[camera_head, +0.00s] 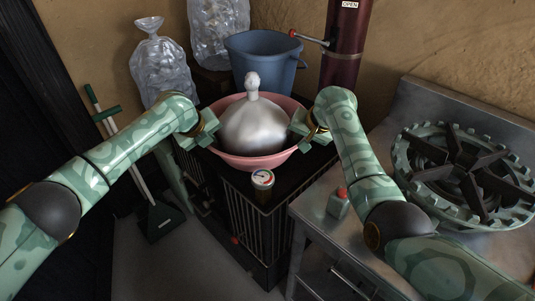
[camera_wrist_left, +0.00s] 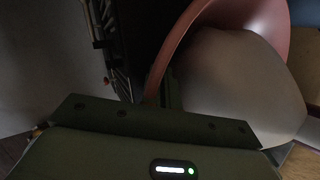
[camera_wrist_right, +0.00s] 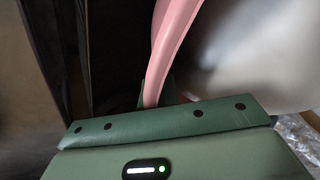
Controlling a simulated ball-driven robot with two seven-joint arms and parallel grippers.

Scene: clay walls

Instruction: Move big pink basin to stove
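The big pink basin (camera_head: 252,163) rests on, or just over, a black barred stand (camera_head: 225,185) in the middle of the head view. A large pale, rounded lump with a knob on top (camera_head: 252,125) sits in it. My left gripper (camera_head: 207,134) is at the basin's left rim and my right gripper (camera_head: 303,130) at its right rim. In the left wrist view the rim (camera_wrist_left: 180,38) runs down between the closed fingers. The right wrist view shows the rim (camera_wrist_right: 172,45) pinched likewise. The stove (camera_head: 465,172), a toothed green ring burner with dark supports, is at the right.
A jar with a gauge-like lid (camera_head: 262,180) stands at the stand's front edge. A small red-capped bottle (camera_head: 338,203) is on the metal table left of the stove. A blue bucket (camera_head: 262,60), clear bags (camera_head: 160,65) and a dark red cylinder (camera_head: 345,45) stand behind. The burner top is bare.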

